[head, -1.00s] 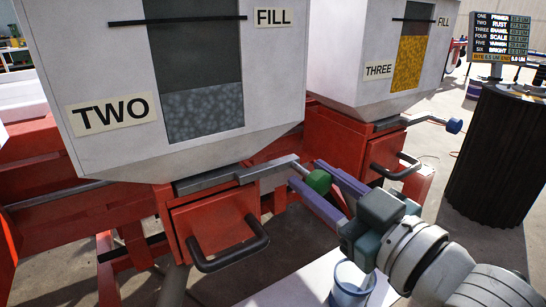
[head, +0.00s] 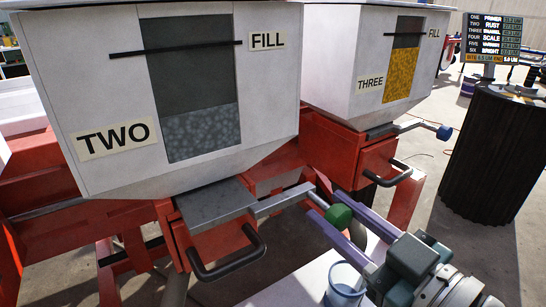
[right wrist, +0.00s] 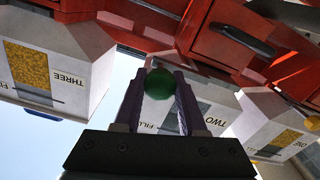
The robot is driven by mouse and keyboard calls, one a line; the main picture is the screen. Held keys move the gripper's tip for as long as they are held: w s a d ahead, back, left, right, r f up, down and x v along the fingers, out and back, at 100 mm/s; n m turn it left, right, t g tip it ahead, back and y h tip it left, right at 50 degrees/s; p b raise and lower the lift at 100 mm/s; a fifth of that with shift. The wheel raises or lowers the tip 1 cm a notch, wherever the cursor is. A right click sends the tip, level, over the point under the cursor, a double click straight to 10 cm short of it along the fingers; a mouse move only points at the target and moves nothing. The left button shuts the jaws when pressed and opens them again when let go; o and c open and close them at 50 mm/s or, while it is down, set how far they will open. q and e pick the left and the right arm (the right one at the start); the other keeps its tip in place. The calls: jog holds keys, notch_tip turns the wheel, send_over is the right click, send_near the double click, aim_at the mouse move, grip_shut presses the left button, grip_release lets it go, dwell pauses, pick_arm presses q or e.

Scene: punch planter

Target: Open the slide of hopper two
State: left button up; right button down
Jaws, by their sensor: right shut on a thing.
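Hopper two (head: 270,110) is a white bin labelled TWO with grey grains behind its window. Its slide is a flat grey plate (head: 214,203) sticking out from under the bin, with a rod (head: 284,199) ending in a green knob (head: 338,217). My right gripper (head: 328,206) is shut on the green knob, its purple fingers on either side. In the right wrist view the knob (right wrist: 158,84) sits between the fingers (right wrist: 161,80). My left gripper is not in view.
Hopper three (head: 335,60), with yellow grains, stands to the right, its blue-knobbed slide (head: 443,132) beside it. A black handle (head: 228,262) juts out below the slide. A blue-rimmed cup (head: 346,284) stands on a white surface below my right gripper. A black ribbed drum (head: 492,155) stands at right.

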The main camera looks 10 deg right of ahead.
jog(key=shift+r, duration=0.1)
jog(key=c, duration=0.9)
grip_release()
jog(key=o, duration=0.3)
jog(key=shift+s+d, duration=0.1)
jog(key=shift+s, duration=0.15)
jog(key=shift+o, duration=0.7)
jog(key=shift+w, duration=0.1)
jog(key=p+v, duration=0.1)
jog(key=v, duration=0.9)
jog(key=shift+p, duration=0.4)
